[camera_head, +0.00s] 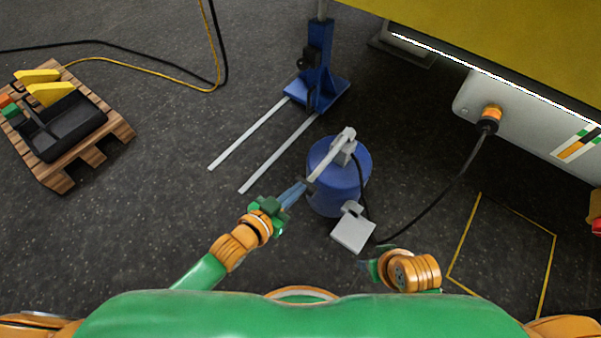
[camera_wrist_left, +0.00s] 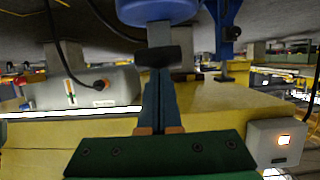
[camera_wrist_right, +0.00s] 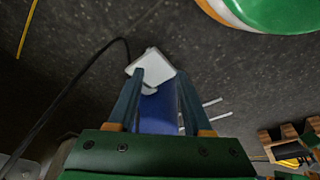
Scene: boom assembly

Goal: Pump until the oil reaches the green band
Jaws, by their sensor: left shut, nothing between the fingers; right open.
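A blue round pump (camera_head: 325,200) stands on the floor with a grey lever (camera_head: 328,162) on top, ending in a black grip. My left gripper (camera_head: 303,186) is shut and empty, its tips at the lever's end; the left wrist view shows them against the black grip (camera_wrist_left: 160,56), contact unclear. My right gripper (camera_head: 371,268) is open beside the pump's light-grey plate (camera_head: 353,231); the plate (camera_wrist_right: 153,66) also shows beyond its fingers. The grey tank (camera_head: 470,95) carries a gauge (camera_head: 577,145) with orange, green and black marks; the oil level is too small to read.
A black hose (camera_head: 447,192) runs from the pump to the tank's orange fitting (camera_head: 491,114). A blue stand (camera_head: 318,75) with two long legs is behind the pump. A loaded wooden pallet (camera_head: 115,125) lies left. A yellow outline (camera_head: 550,265) marks clear floor at right.

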